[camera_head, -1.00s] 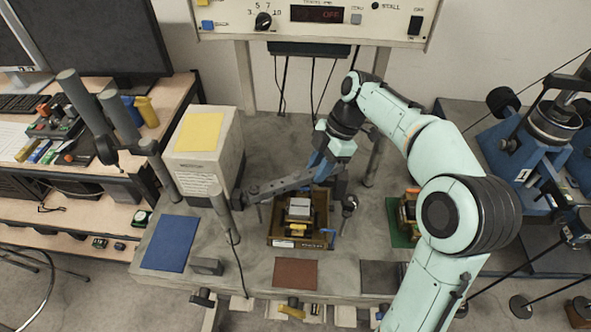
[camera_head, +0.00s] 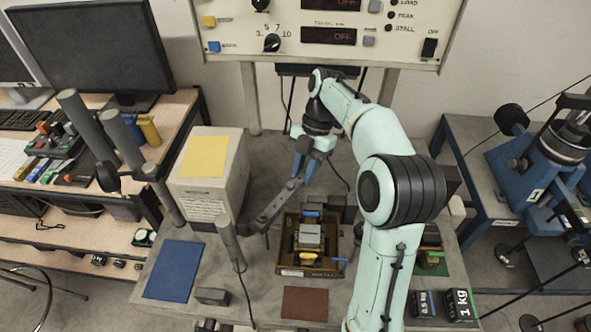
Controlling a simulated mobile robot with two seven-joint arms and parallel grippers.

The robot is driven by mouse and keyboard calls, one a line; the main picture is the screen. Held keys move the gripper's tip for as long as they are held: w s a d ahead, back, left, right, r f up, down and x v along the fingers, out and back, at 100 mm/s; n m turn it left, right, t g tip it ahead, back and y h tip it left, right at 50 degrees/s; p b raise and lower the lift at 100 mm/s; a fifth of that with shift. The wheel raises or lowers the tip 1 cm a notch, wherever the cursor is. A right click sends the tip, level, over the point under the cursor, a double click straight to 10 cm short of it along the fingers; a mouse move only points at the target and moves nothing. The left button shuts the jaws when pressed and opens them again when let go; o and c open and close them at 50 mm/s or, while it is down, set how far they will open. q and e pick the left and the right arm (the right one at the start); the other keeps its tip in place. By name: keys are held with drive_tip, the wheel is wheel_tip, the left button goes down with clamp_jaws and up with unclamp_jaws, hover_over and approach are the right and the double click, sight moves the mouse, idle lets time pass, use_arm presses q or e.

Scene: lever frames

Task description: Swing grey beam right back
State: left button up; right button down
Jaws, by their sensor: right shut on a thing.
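The grey beam (camera_head: 278,204) is a long bar on the bench. It slants from a near end beside a grey post up and right toward the back. My right gripper (camera_head: 305,176), with blue fingers, is shut on the beam near its far right end. The arm reaches in from the right over the bench. The fingers hide part of the beam's far end. My left gripper is not in view.
A wooden tray (camera_head: 283,262) with a block mechanism sits right of the beam. A grey box (camera_head: 213,165) with a yellow top stands left of it. Grey post (camera_head: 231,245) rises at the near end. Blue mat (camera_head: 173,270) and brown mat (camera_head: 305,304) lie in front.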

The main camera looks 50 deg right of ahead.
drive_tip(key=shift+w, duration=0.15)
drive_tip(key=c, duration=0.9)
unclamp_jaws()
